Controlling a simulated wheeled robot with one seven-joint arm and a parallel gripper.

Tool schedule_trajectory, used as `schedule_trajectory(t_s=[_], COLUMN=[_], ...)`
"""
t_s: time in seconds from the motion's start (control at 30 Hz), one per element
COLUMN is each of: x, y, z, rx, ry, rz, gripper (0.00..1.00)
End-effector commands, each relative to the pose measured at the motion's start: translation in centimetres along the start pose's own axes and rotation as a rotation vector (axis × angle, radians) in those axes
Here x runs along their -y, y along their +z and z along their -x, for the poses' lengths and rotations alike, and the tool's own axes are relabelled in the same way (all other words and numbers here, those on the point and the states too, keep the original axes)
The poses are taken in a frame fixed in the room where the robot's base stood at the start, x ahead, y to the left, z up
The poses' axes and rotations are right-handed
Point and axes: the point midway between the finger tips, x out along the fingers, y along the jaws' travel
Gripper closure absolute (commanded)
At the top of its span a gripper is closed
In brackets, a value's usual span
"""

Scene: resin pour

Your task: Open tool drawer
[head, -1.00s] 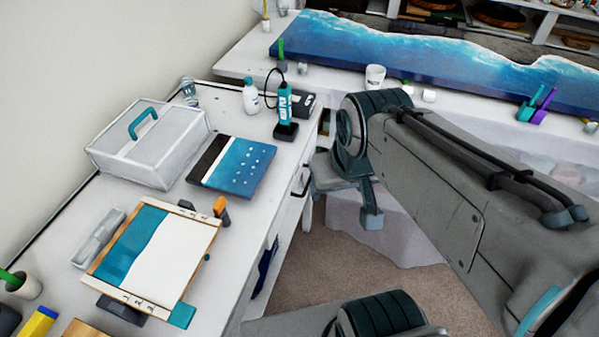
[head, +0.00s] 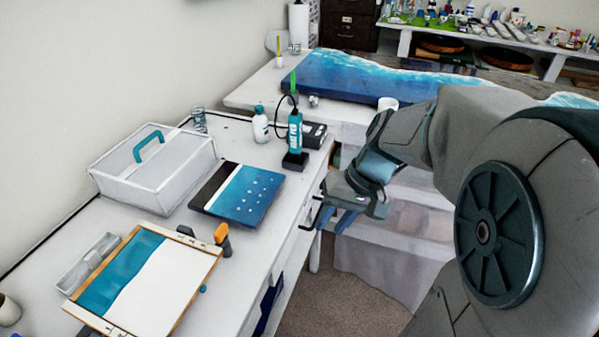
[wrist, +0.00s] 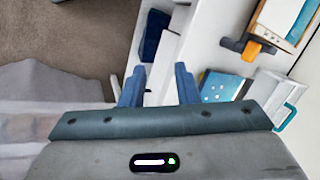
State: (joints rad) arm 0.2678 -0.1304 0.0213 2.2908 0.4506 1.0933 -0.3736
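The white workbench (head: 255,215) has a tool drawer (head: 303,222) in its front side, below the top and near the far corner. The drawer looks closed. Its dark bar handle (head: 318,212) shows just left of my gripper (head: 333,226). My gripper's blue fingers are apart, with nothing seen held between them. In the wrist view my gripper (wrist: 159,72) has its fingers toward the white bench front, with a small dark piece between them that may be the handle. I cannot tell whether the fingers touch the handle.
On the bench stand a white caddy (head: 150,185), a blue panel (head: 237,192), a clipboard-like board (head: 150,275), a teal tool (head: 295,140) and a white bottle (head: 260,125). A second table with a blue resin slab (head: 350,82) stands behind. Carpet (head: 340,300) is clear.

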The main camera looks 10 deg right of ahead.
Motion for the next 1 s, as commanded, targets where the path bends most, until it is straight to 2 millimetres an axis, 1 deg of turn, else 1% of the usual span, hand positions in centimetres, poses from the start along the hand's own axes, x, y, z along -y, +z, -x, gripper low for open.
schedule_trajectory(t_s=[0.03, 0.27, 0.47, 0.57, 0.67, 0.8, 0.9, 1.0], x=[-0.9, -3.3, -6.5, -8.6, -11.3, -15.7, -18.2, -19.9], y=[-0.9, -5.0, -8.9, -10.9, -13.1, -16.0, -17.4, -18.2], z=[-1.6, -5.3, -8.4, -9.9, -11.7, -13.9, -14.9, -15.4], rx=[0.017, 0.042, 0.011, -0.026, -0.081, -0.189, -0.26, -0.313], ry=[-0.044, -0.26, -0.457, -0.56, -0.67, -0.814, -0.886, -0.929], rz=[-0.022, -0.085, -0.138, -0.166, -0.196, -0.233, -0.252, -0.264], gripper=[0.72, 0.72, 0.72, 0.72, 0.72, 0.72, 0.72, 0.72])
